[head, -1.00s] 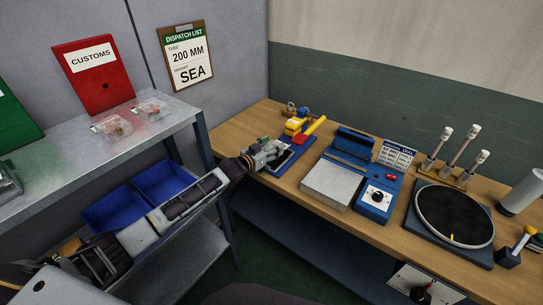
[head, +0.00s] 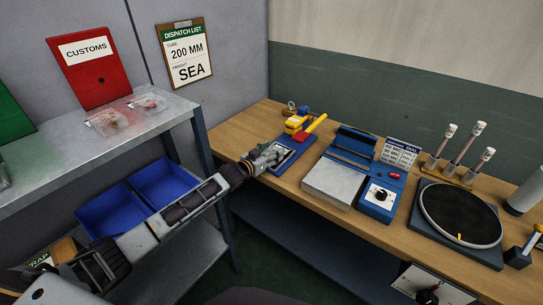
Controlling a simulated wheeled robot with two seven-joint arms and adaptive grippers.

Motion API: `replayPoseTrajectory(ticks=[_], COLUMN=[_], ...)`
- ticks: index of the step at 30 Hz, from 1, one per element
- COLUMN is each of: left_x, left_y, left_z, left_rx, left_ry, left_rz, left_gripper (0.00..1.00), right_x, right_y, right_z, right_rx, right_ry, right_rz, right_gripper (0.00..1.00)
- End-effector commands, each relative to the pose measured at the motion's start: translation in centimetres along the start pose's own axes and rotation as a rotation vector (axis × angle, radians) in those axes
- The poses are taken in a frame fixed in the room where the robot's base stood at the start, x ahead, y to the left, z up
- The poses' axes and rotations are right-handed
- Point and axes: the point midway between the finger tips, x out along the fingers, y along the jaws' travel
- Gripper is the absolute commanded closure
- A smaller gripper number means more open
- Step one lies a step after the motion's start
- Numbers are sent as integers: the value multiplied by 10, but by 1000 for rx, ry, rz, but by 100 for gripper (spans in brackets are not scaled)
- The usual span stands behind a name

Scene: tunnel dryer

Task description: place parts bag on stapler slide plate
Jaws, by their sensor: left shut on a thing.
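My left gripper (head: 274,156) reaches in over the front left of the bench and is shut. It holds a small parts bag, mostly hidden by the fingers at this size. The stapler, with a yellow body (head: 296,124) and a red and yellow lever, stands just beyond the gripper on a blue base. The slide plate (head: 296,152), a pale metal surface on that base, lies at the fingertips and is partly covered by them. I cannot tell whether the bag touches the plate. My right gripper is out of view.
Two clear parts bags (head: 108,122) lie on the grey shelf (head: 70,160) by the red CUSTOMS board. Blue bins (head: 165,183) sit below. Right of the stapler are a blue sealer (head: 378,197) with a metal plate and a black turntable (head: 460,212).

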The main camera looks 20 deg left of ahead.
Motion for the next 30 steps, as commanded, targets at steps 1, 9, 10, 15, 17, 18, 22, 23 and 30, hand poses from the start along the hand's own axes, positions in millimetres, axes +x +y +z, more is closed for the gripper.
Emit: replayPoseTrajectory(ticks=[1,9,10,15,17,18,22,23,30], left_x=[0,0,0,1,1,1,1,1,1], left_y=[0,0,0,0,0,0,0,0,0], left_z=[1,1,1,2,4,4,4,4,4], left_rx=[0,0,0,0,0,0,0,0,0], left_ry=[2,2,2,1,1,0,0,0,0], left_rz=[0,0,0,0,0,0,0,0,0], left_gripper=[69,69,69,69,69,39,22,20,20], right_x=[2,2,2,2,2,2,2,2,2], right_y=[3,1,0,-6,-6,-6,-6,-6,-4], right_z=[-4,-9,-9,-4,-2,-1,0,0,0], right_rx=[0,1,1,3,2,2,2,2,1], right_ry=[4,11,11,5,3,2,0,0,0], right_rz=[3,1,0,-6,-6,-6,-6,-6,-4], right_gripper=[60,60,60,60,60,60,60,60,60])
